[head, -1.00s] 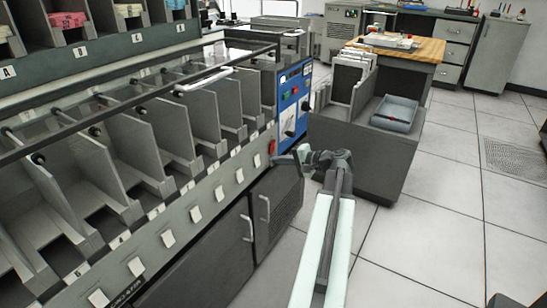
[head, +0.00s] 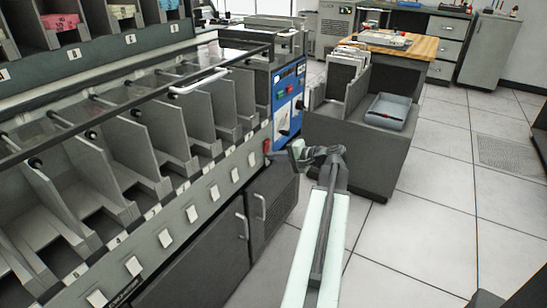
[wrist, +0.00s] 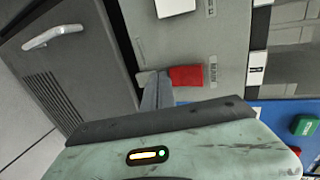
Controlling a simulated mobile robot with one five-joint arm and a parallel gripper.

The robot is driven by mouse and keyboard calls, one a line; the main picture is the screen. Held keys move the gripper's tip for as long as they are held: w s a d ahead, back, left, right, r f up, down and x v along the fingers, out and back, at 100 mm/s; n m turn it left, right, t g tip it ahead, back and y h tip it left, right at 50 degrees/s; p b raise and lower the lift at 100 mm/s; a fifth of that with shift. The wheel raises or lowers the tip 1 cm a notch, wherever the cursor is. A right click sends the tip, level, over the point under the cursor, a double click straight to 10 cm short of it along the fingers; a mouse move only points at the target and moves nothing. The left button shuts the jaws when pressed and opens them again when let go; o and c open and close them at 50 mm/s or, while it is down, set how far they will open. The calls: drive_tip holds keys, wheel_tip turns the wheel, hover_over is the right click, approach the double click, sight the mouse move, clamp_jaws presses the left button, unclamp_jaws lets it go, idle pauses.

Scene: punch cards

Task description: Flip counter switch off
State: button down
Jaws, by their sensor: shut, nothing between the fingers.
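A red switch (wrist: 186,76) sits on the grey front rail of the sorting machine, beside small lettering that appears to read MAIN. It also shows in the head view (head: 267,146), at the right end of the rail. My gripper (wrist: 152,80) is shut and empty, its fingertips right beside the red switch; I cannot tell if they touch. In the head view my gripper (head: 274,155) is just in front of that rail end. A blue control panel (head: 288,100) with buttons and a dial stands just beyond. I cannot read which control is the counter switch.
A green button (wrist: 304,125) is on the blue panel in the wrist view. Grey cabinet doors (head: 258,208) with handles lie below the rail. A dark cart (head: 365,150) with a grey tray (head: 391,112) stands to the right. The tiled floor (head: 430,200) is open beyond it.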

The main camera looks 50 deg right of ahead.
drive_tip(key=p+v, duration=0.4)
drive_tip(key=v, duration=0.9)
drive_tip(key=shift+r, duration=0.2)
drive_tip(key=shift+s, duration=0.2)
